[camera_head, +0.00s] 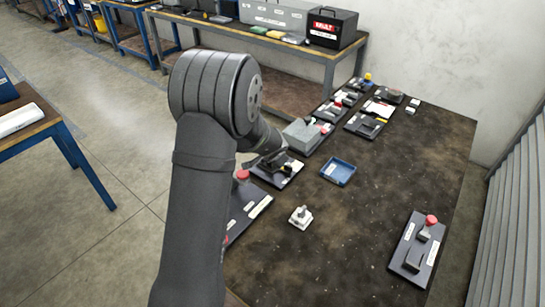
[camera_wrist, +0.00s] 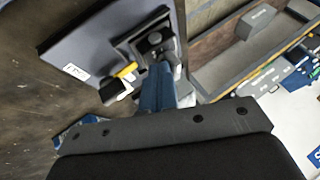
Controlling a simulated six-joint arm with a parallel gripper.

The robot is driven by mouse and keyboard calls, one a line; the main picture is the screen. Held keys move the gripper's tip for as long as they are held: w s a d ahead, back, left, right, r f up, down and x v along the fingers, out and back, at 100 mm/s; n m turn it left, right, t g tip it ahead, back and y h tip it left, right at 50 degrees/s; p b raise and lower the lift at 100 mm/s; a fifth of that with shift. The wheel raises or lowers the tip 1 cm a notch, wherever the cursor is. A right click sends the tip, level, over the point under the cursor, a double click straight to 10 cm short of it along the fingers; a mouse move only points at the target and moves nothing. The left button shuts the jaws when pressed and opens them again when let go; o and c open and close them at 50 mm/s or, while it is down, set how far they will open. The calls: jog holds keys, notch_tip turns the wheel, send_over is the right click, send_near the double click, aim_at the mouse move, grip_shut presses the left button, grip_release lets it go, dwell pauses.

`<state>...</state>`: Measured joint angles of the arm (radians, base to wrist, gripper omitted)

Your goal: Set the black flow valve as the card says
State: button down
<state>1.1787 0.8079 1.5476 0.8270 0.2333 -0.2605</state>
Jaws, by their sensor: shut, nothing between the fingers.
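In the wrist view my gripper (camera_wrist: 160,74) shows as blue fingers held together, with nothing between them. Its tips are close to a dark fitting with a round knob (camera_wrist: 154,39) on a black plate (camera_wrist: 88,42). A yellow part (camera_wrist: 126,70) sits beside the fingers, and the plate has a white label too small to read. I cannot tell whether the tips touch the fitting. In the head view my arm reaches over a black plate (camera_head: 284,177) with dark parts, and the fingers are hidden. I cannot tell for certain which fitting is the black flow valve. A white card-like sheet (camera_head: 378,107) lies farther back; its writing is unreadable.
A blue tray (camera_head: 338,172) and a small light fitting (camera_head: 300,217) stand mid-table. A plate with a red knob (camera_head: 431,220) is at the right. Several labelled plates and a grey box (camera_head: 302,136) line the left and back. The table's middle right is clear.

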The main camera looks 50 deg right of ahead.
jog(key=shift+w+a, duration=0.3)
jog(key=shift+w, duration=0.45)
dwell(0.7)
jog(key=shift+w+a, duration=0.1)
jog(key=shift+a, duration=0.05)
dwell(0.3)
jog(key=shift+w+a, duration=0.3)
jog(key=shift+a, duration=0.3)
jog(key=a+r, duration=0.5)
jog(key=r, duration=0.3)
jog(key=shift+s+a, duration=0.35)
jog(key=shift+a, duration=0.05)
jog(key=shift+f, duration=0.1)
send_near(263, 159)
jog(key=x, duration=0.5)
jog(key=shift+w, duration=0.1)
jog(key=shift+d, duration=0.3)
